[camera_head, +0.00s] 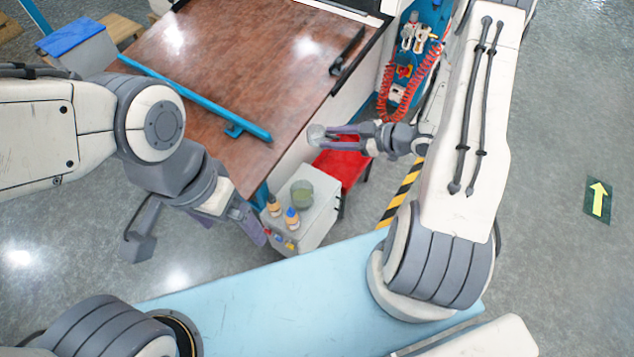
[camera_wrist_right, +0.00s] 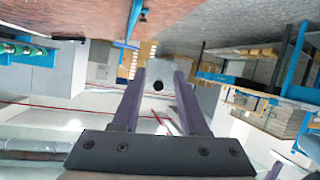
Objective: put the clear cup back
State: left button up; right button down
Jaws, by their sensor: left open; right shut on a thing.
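My right gripper (camera_head: 330,137) is shut on the clear cup (camera_head: 316,133), a small see-through cup at its fingertips, near the right edge of the brown table. In the right wrist view the clear cup (camera_wrist_right: 161,72) shows faintly between the two fingers, with a dark spot behind or in it. My left gripper (camera_head: 251,225) is open and empty, low beside the left side of the small white cabinet (camera_head: 318,211). Its fingertips are partly hard to make out.
A greenish cup (camera_head: 302,194) and two orange bottles, one with a blue cap (camera_head: 292,218), stand on the cabinet. A red surface (camera_head: 342,166) lies behind it. A blue bar (camera_head: 195,98) crosses the brown table (camera_head: 240,50). A red coiled hose (camera_head: 408,95) hangs behind my right arm.

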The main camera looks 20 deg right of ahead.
jog(key=w+d+f+m+t+h+b, duration=0.15)
jog(key=d+f+b, duration=0.35)
jog(key=f+b, duration=0.65)
jog(key=w+d+f+m+t+h+b, duration=0.15)
jog(key=d+f+b, duration=0.35)
jog(key=f+b, duration=0.65)
jog(key=m+g+y+b, duration=0.1)
jog(key=y+b, duration=0.1)
jog(key=b, duration=1.7)
send_over(325, 185)
notch_tip(325, 185, down, 8)
jog(key=shift+f, duration=0.1)
notch_tip(325, 185, down, 4)
jog(key=b, duration=0.3)
jog(key=shift+w+f, duration=0.1)
jog(key=shift+r, duration=0.2)
jog(key=shift+f, duration=0.15)
jog(key=c, duration=1.2)
grip_release()
jog(key=shift+o, duration=1.4)
